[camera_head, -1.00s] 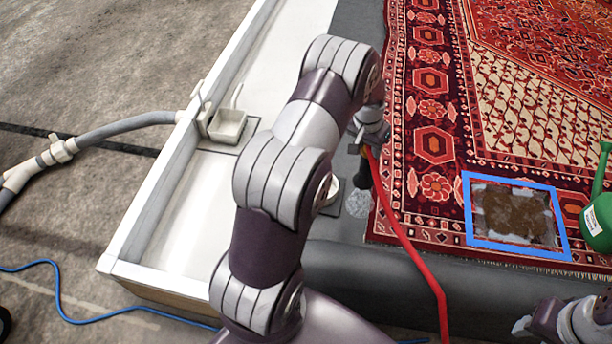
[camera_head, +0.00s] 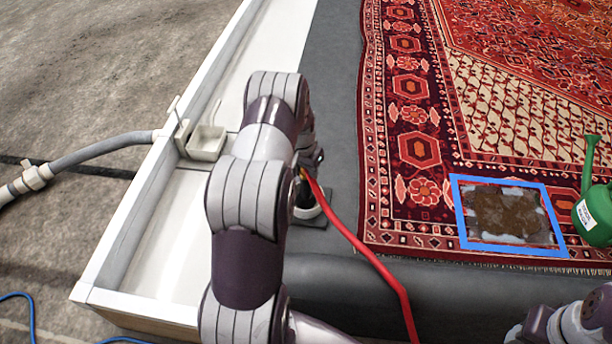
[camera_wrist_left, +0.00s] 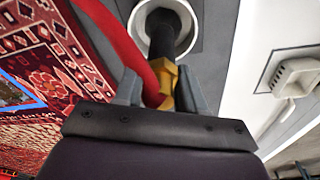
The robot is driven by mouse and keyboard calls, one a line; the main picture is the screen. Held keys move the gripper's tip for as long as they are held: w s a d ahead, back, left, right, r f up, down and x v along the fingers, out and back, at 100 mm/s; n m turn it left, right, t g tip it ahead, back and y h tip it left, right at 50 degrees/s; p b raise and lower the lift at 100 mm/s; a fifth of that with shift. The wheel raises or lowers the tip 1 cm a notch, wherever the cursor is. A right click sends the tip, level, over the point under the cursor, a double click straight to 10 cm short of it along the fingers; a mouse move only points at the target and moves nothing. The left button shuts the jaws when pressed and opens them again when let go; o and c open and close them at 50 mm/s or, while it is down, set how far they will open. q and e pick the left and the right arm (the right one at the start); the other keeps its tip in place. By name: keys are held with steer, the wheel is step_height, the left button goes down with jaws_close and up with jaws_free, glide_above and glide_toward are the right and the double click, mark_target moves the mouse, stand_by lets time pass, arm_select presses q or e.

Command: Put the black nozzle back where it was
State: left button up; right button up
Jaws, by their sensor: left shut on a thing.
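My left gripper (camera_wrist_left: 160,90) is shut on the nozzle's brass fitting (camera_wrist_left: 167,82), where a red hose (camera_wrist_left: 128,45) joins. The black nozzle (camera_wrist_left: 163,38) points away from the gripper, its far end within the round opening of a white cup-like holder (camera_wrist_left: 187,45). In the head view the nozzle (camera_head: 302,192) stands roughly upright over the holder (camera_head: 309,212), partly hidden by my left arm. I cannot tell how deep its tip sits. My right gripper (camera_head: 525,328) is at the lower right, only partly shown.
The holder stands on the grey strip between the white trough (camera_head: 180,262) and the patterned rug (camera_head: 420,170). A blue frame (camera_head: 462,215) surrounds a brown stain on the rug. A green watering can (camera_head: 597,212) stands at right. The red hose trails toward the front.

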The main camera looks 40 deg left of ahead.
arm_select(q)
steer(key=shift+f, duration=0.3)
steer(key=o, duration=1.1)
steer(key=shift+c, duration=0.2)
step_height(320, 180, up, 12)
steer(key=s+p, duration=0.2)
steer(key=p, duration=0.3)
steer(key=s+d+r+m, duration=0.1)
steer(key=s+d+r, duration=0.3)
steer(key=d, duration=0.5)
steer(key=s+d+r, duration=0.4)
steer(key=d+r, duration=0.1)
steer(key=d, duration=0.4)
steer(key=s+d, duration=0.4)
steer(key=s, duration=0.4)
steer(key=shift+s+d+r, duration=0.15)
steer(key=shift+s+r, duration=0.2)
